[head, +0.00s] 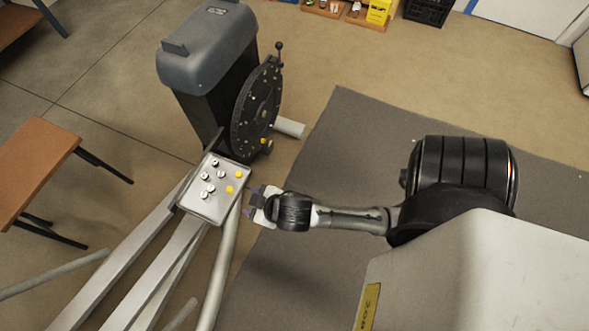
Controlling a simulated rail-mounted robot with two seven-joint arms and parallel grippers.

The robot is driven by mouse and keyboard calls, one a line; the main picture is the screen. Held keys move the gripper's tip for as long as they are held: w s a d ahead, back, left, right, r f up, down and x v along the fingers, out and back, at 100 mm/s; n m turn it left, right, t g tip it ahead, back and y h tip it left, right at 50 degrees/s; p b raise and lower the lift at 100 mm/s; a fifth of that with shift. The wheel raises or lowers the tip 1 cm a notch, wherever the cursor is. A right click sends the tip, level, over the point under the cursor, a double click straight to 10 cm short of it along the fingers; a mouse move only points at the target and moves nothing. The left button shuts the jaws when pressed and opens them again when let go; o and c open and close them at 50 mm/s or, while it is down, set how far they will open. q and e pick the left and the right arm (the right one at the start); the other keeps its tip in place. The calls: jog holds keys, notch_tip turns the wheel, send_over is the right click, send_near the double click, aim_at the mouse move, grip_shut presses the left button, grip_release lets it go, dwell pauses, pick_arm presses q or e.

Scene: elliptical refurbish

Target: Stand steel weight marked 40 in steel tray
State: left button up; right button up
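The steel tray (186,207) is mounted beside the elliptical machine, left of the picture's middle. Several small steel weights (206,178) and yellow pieces (230,189) stand in it. The marks on them are too small to read, so I cannot tell which weight is marked 40. My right gripper (251,201) comes in from the right and is just right of the tray's edge. Its two purplish fingertips are apart, and I see nothing between them. My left gripper is not in view.
The elliptical's dark housing (205,60) and round disc (256,108) rise behind the tray. Its metal rails (150,262) run toward the lower left. A brown bench (32,160) is at left. A grey mat (350,130) lies at right. Crates line the far floor.

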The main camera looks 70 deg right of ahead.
jog(key=s+a+f+n+g+y, duration=0.1)
jog(key=s+g, duration=0.5)
jog(key=s, duration=0.7)
jog(key=shift+a+f+y, duration=0.3)
jog(key=shift+a+y, duration=0.15)
jog(key=shift+y, duration=0.05)
